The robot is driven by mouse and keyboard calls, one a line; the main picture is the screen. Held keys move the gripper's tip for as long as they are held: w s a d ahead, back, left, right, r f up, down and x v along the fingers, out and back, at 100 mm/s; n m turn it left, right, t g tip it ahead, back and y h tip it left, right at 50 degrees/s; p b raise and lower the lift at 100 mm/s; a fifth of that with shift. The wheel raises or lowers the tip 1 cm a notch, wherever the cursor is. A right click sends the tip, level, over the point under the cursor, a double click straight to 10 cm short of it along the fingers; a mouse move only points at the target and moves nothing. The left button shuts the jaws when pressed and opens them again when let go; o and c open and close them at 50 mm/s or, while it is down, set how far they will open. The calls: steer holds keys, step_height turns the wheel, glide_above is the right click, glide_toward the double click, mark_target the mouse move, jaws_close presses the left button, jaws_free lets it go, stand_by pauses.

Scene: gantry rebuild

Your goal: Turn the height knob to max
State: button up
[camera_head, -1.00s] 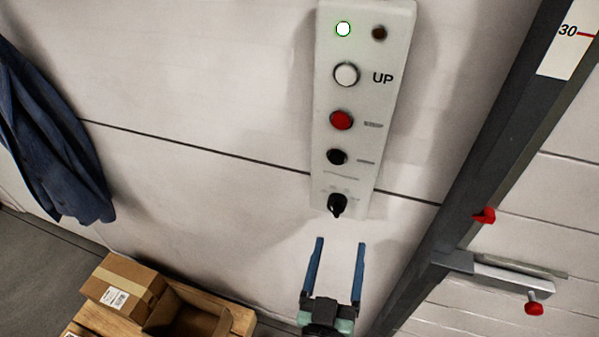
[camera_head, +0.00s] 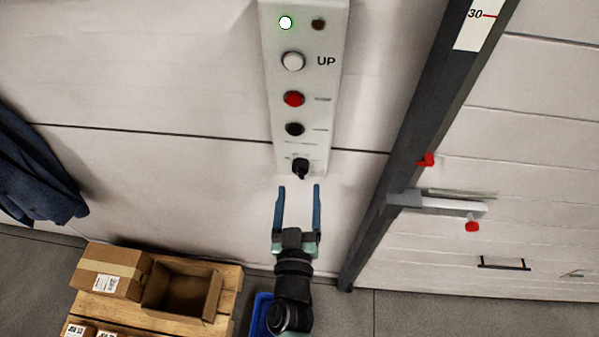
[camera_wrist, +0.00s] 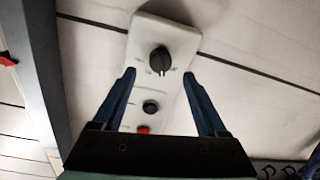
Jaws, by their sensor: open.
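The black height knob (camera_head: 300,168) is at the bottom of a pale control panel (camera_head: 322,110) on the wall. In the head view my gripper (camera_head: 299,188) is open just below the knob, its two blue fingers pointing up toward it. In the wrist view the knob (camera_wrist: 160,61) shows ahead, between the lines of the two open fingers (camera_wrist: 162,75) and beyond their tips. Nothing is between the fingers. The knob's pointer mark faces down in the wrist view. Its scale labels are too small to read.
Above the knob are a black button (camera_head: 295,129), a red button (camera_head: 293,99), a white UP button (camera_head: 292,61) and a lit lamp (camera_head: 285,22). A dark post (camera_head: 405,150) with a red-knobbed bracket (camera_head: 450,205) stands right. Boxes (camera_head: 110,270) sit on a pallet lower left.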

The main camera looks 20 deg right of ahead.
mark_target(300, 176)
steer(key=shift+x, duration=2.55)
steer(key=shift+c, duration=0.2)
jaws_close()
